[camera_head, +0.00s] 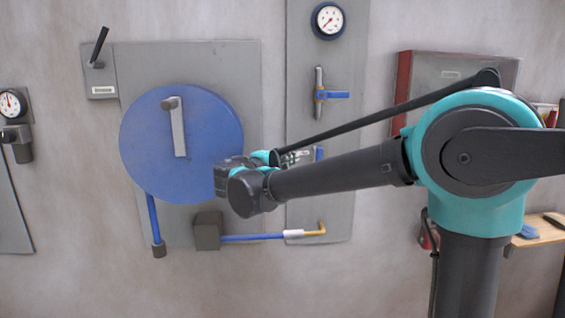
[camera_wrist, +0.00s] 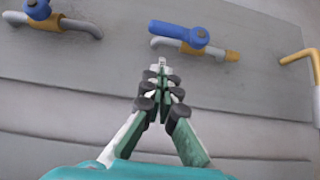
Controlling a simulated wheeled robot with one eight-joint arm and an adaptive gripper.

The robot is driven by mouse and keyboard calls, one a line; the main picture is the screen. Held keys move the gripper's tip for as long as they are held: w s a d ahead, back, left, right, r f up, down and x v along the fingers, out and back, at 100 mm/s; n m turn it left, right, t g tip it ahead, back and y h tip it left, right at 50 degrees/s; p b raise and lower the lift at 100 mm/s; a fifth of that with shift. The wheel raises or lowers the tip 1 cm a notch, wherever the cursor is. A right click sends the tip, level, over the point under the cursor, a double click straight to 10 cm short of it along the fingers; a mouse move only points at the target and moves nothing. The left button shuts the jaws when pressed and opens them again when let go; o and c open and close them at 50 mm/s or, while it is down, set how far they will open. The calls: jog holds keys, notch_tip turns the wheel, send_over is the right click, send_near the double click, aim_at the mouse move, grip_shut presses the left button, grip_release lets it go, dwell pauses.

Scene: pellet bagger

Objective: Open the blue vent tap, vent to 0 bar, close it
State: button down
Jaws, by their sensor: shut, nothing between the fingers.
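Two blue-handled taps are on the grey panel. The upper tap (camera_head: 332,95) has its blue handle across its upright pipe; it also shows at the upper left of the wrist view (camera_wrist: 40,10). The lower tap (camera_head: 319,153) is partly hidden behind my gripper in the head view. In the wrist view this tap (camera_wrist: 180,33) has its handle lying roughly along its pipe, with a brass end. No label shows which is the vent tap. A gauge (camera_head: 328,20) with a blue rim is above; its reading is too small to tell. My gripper (camera_wrist: 162,63) is shut, empty, apart from both taps.
A large blue disc (camera_head: 205,120) with a grey handle is left of my gripper. A brass elbow (camera_head: 316,230) ends the blue pipe below; it shows at the right of the wrist view (camera_wrist: 300,55). A red and grey box (camera_head: 450,75) is behind my arm.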

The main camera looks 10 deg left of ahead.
jog(key=shift+w+d+f, duration=0.1)
jog(key=shift+w+d, duration=0.35)
jog(key=shift+d, duration=0.35)
jog(key=shift+w+d+r, duration=0.1)
jog(key=shift+w+d, duration=0.4)
jog(key=shift+d, duration=0.3)
jog(key=shift+w+d+f, duration=0.1)
jog(key=shift+w+d, duration=0.35)
jog(key=shift+d, duration=0.35)
jog(key=shift+d+r+m+g, duration=0.25)
jog(key=shift+d+m+g, duration=0.1)
jog(key=shift+m+g, duration=0.15)
jog(key=w+d+f+m+g+y, duration=0.1)
jog(key=d+m+g+y, duration=0.4)
jog(key=y, duration=0.5)
jog(key=w+d+m, duration=0.1)
jog(key=d+m, duration=0.1)
jog(key=d, duration=0.1)
jog(key=shift+w+f+g, duration=0.2)
jog(key=shift+f+g, duration=0.05)
jog(key=shift+g, duration=0.15)
jog(key=shift+d+f, duration=0.1)
jog(key=shift+f, duration=0.05)
